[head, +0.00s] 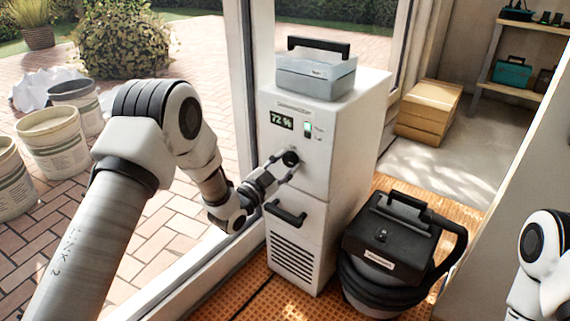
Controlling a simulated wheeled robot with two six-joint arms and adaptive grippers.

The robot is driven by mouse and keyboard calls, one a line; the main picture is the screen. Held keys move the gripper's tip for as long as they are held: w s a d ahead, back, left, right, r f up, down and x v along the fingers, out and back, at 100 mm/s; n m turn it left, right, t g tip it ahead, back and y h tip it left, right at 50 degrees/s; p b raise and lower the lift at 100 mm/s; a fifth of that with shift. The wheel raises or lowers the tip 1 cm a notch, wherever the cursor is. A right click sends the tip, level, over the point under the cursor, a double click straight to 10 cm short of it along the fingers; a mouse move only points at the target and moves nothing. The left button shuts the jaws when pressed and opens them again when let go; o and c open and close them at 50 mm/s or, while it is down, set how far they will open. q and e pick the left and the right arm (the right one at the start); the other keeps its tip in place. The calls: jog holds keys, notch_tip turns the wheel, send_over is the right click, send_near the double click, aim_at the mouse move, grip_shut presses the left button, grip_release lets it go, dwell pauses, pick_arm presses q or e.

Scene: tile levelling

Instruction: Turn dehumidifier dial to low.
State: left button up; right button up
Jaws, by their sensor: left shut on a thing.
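The white dehumidifier (300,180) stands upright by the door frame, with its front turned to the left. Its display (282,120) reads 72 %, and a small green light (308,127) shows beside it. The black round dial (291,158) is on the upper front, below the display. My left gripper (284,168) reaches in from the left and is shut on the dial, its fingers hiding part of it. The dial's setting cannot be read. My right arm shows only in part at the right edge; its gripper is out of view.
A grey case (316,75) with a black handle lies on top of the dehumidifier. A black vacuum (392,250) stands close at its right. A black handle (286,213) sticks out below the dial. Buckets (52,140) stand outside on the left; cardboard boxes (428,110) lie behind.

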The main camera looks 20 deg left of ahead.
pick_arm(q)
jog(key=o, duration=1.1)
jog(key=shift+o, duration=0.2)
jog(key=v, duration=1.2)
jog(key=shift+f, duration=0.1)
